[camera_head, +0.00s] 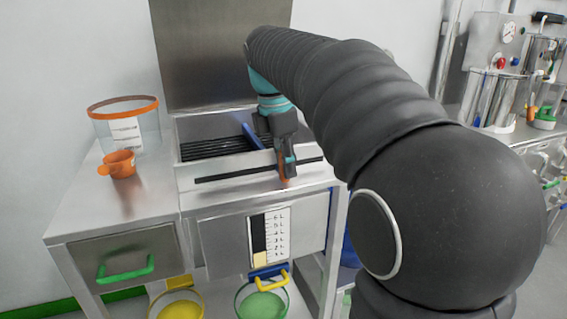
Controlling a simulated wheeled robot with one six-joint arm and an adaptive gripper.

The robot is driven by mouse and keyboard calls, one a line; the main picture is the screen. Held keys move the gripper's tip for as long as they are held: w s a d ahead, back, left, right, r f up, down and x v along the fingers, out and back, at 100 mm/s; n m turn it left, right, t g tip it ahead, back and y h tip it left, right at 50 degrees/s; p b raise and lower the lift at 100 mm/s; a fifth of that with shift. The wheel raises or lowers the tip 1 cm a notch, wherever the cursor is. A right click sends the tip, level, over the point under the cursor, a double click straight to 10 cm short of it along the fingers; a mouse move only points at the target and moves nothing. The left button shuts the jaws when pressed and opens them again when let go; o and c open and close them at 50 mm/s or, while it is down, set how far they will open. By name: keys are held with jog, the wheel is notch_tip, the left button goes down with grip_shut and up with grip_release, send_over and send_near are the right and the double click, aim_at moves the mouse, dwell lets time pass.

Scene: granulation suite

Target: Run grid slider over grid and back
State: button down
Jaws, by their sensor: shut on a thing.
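The grid (212,149) is a set of dark bars in the steel trough of the bench. The grid slider appears as a blue bar (252,136) lying at a slant across the right part of the grid, with an orange part (282,166) at the trough's front edge; the join between them is hidden behind my gripper. My gripper (287,172) points down at the front edge, right of the grid's middle, and is shut on the orange part. My arm and gripper hide the right end of the grid.
An orange scoop (118,164) and a clear orange-rimmed container (124,124) stand on the left worktop. A tall steel panel (220,50) rises behind the trough. Below are a level scale (269,236) and buckets with yellow (180,303) and green (262,304) contents.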

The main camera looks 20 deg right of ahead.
jog(key=shift+w+d, duration=0.15)
jog(key=shift+d, duration=4.7)
jog(key=c, duration=0.9)
grip_release()
jog(key=shift+r, duration=0.15)
notch_tip(320, 180, up, 12)
jog(key=a, duration=0.2)
jog(key=s+a+f+m+t, duration=0.2)
jog(key=s+a+f+m, duration=0.2)
jog(key=f, duration=0.5)
jog(key=s+a+f+m+t+y, duration=0.1)
jog(key=s+a+f+m, duration=0.3)
jog(key=s+f+m, duration=0.4)
jog(key=s+a+f+m+t, duration=0.2)
jog(key=s+a+f+m, duration=0.1)
jog(key=s+f+m, duration=0.3)
jog(key=shift+s+a+f+t+y, duration=0.2)
jog(key=shift+s+f, duration=0.5)
jog(key=shift+f, duration=0.25)
jog(key=shift+s+a+f+t+y, duration=0.1)
jog(key=shift+s+a+f+y, duration=0.1)
jog(key=shift+s+f, duration=0.65)
